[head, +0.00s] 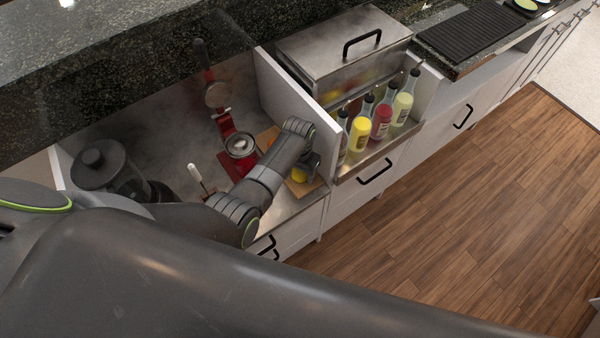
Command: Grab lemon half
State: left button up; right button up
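A yellow piece, which looks like the lemon half (299,175), sits on a wooden cutting board (309,187) in the counter recess. My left arm reaches in from the left, and my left gripper (304,168) points down right at the lemon half. The gripper and wrist cover part of it. The fingers are small and dark, so I cannot tell whether they are open or shut on it. My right gripper is not in view.
A red press (226,125) with a metal cup (240,145) stands left of the board. A white divider (290,105) rises just right of my gripper. Several bottles (381,120) stand in a rack beyond it. A dark lidded jug (105,170) stands at left.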

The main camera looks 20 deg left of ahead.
pick_arm(q)
jog(key=c, duration=0.7)
jog(key=shift+r, duration=0.15)
